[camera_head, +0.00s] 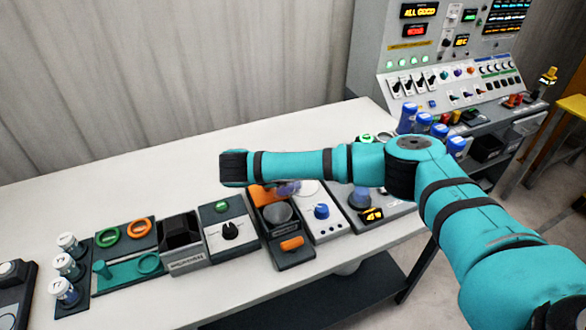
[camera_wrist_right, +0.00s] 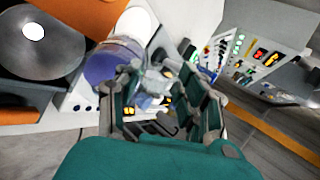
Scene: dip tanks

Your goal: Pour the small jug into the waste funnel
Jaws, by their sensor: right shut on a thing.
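The small jug (camera_wrist_right: 110,62) looks clear with violet-blue contents, tilted in the right wrist view, beside my right fingers. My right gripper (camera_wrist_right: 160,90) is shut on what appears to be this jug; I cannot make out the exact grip. In the head view the jug (camera_head: 290,187) shows partly below my right forearm, which hides the gripper. A round grey, dish-like piece (camera_head: 278,213) sits between orange parts just in front of it; it also shows at the left of the right wrist view (camera_wrist_right: 40,50). I cannot tell whether it is the waste funnel. My left gripper is out of view.
A white unit with a blue knob (camera_head: 321,211) and a unit with a yellow display (camera_head: 371,215), bearing a blue vessel (camera_head: 360,198), stand close on the right. A black open box (camera_head: 180,231) and vials (camera_head: 68,243) stand left. The table's back left (camera_head: 110,190) is clear.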

